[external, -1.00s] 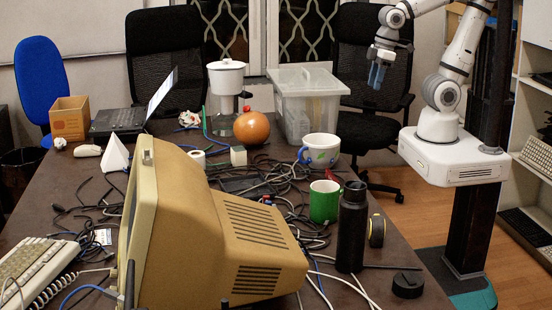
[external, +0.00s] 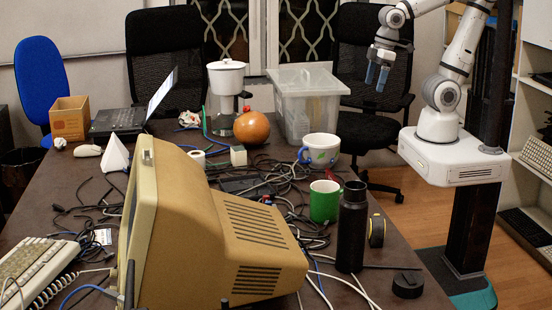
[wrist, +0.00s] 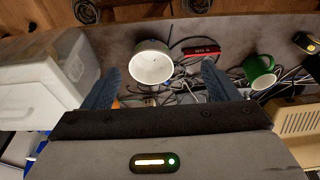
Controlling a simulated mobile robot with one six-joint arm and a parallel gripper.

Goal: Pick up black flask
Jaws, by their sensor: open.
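The black flask (external: 351,227) stands upright near the right edge of the table in the external view, with its mouth open at the top. A black round cap (external: 408,284) lies on the table to its right. My gripper (external: 377,75) is open and empty, raised over the far right side of the table, well away from the flask and behind it. In the wrist view my gripper (wrist: 160,80) shows two blue fingers spread apart, with the white mug (wrist: 152,66) appearing between them at a distance below. I cannot make out the flask in the wrist view.
A green mug (external: 324,201) stands just left of the flask. A beige monitor (external: 209,228) fills the front. Cables (external: 270,182) tangle across the middle. A clear plastic bin (external: 308,100) stands at the back.

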